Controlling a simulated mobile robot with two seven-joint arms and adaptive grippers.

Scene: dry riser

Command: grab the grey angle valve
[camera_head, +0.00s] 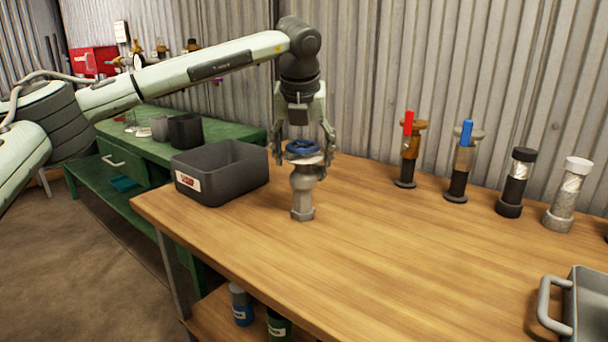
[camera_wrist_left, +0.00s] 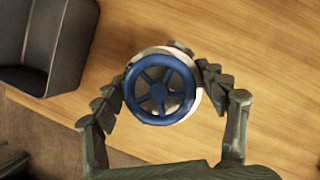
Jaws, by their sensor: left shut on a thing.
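The grey angle valve (camera_head: 303,190) stands upright on the wooden table, with a blue handwheel on top. In the left wrist view the blue handwheel (camera_wrist_left: 160,90) shows from above, with the pale valve body around its rim. My left gripper (camera_head: 303,150) points straight down over the valve, its two fingers on either side of the top. In the wrist view the left gripper (camera_wrist_left: 163,90) is shut on the valve, with a finger pad against each side. The valve's base appears to rest on the table. My right gripper is in neither view.
A dark open bin (camera_head: 221,174) stands just left of the valve. Several valves and fittings line the back right, including a red-handled valve (camera_head: 409,150) and a blue-handled one (camera_head: 461,160). A grey metal tray (camera_head: 585,305) sits at the front right. The table's middle is clear.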

